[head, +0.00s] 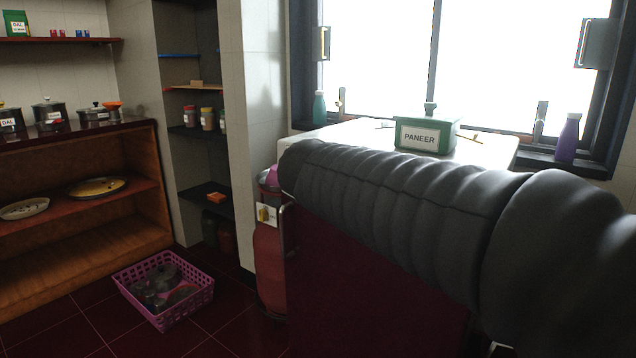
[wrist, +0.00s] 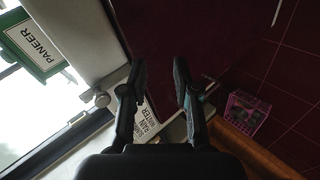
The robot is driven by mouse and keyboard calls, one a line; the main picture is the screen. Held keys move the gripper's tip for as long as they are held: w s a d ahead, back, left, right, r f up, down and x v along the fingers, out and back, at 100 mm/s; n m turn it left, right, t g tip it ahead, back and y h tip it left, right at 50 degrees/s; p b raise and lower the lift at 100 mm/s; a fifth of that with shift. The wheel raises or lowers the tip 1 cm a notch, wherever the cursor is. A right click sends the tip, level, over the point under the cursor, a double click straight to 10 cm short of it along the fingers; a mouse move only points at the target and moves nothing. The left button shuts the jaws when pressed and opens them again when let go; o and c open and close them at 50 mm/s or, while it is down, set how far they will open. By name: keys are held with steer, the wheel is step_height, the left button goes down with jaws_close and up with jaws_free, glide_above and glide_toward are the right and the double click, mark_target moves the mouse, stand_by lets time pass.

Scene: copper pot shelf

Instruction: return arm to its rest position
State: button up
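My arm, in a ribbed dark sleeve, reaches across the head view from the right edge to the middle, in front of the white counter. My gripper does not show clearly in the head view. In the wrist view my gripper (wrist: 160,68) has its two dark fingers spread apart with nothing between them. A dark red panel fills the view beyond the fingertips. A white card with dark lettering (wrist: 153,127) shows partly behind the fingers; its full text is hidden.
A green PANEER box (head: 427,133) stands on the white counter (head: 480,150) by the window, behind my arm. A red cylinder (head: 268,262) stands left of the dark red panel. A pink basket (head: 187,307) of pots sits on the floor. Wooden shelves (head: 135,235) stand left.

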steer(key=s+d+f+m+g+y+b, duration=0.1)
steer(key=s+d+f+m, duration=0.3)
steer(key=s+f, duration=0.5)
steer(key=s+d+f+m+g+y+b, duration=0.1)
steer(key=s+d+f+m+y, duration=0.3)
steer(key=s+f, duration=0.6)
steer(key=shift+s+m+g, duration=0.7)
steer(key=shift+s+g, duration=0.1)
steer(key=shift+s, duration=2.3)
